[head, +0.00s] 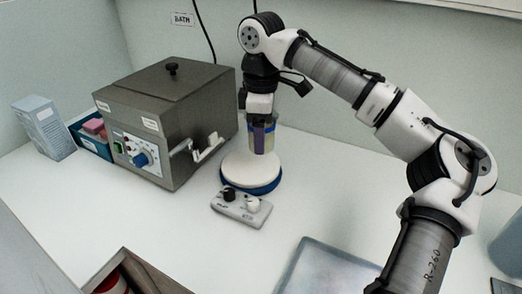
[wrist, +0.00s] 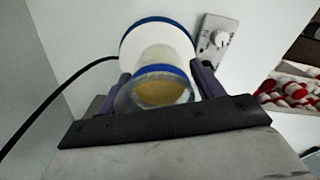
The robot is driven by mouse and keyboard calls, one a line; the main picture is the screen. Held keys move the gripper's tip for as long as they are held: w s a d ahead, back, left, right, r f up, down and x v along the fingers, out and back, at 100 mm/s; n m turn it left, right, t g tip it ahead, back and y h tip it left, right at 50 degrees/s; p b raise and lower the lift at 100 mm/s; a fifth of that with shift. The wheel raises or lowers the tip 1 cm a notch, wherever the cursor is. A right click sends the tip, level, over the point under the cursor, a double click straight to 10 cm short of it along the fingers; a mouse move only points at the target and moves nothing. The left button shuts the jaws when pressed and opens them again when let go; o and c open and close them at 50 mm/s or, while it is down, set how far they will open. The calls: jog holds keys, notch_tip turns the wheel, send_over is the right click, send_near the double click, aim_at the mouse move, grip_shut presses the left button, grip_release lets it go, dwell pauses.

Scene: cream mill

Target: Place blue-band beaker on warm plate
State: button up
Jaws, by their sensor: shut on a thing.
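The blue-band beaker (head: 269,140) is a clear vessel with yellowish contents and a blue band near its rim. It is upright between the fingers of my gripper (head: 260,134), which is shut on it. In the wrist view the beaker (wrist: 160,90) sits between both dark fingers. The warm plate (head: 250,168) is a round white disc on a blue base. The beaker is over the back part of the plate in the head view; I cannot tell whether its bottom touches. The plate (wrist: 135,43) shows behind the beaker in the wrist view.
A grey metal bath (head: 165,120) with a side tap stands to the left. A metal tray (head: 325,270) lies front right. A box of red and white caps (wrist: 290,92) shows at right.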

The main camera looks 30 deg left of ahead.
jog(key=shift+f, duration=2.85)
jog(key=shift+f, duration=0.1)
jog(key=o, duration=1.1)
jog(key=shift+c, duration=0.2)
notch_tip(320, 180, up, 12)
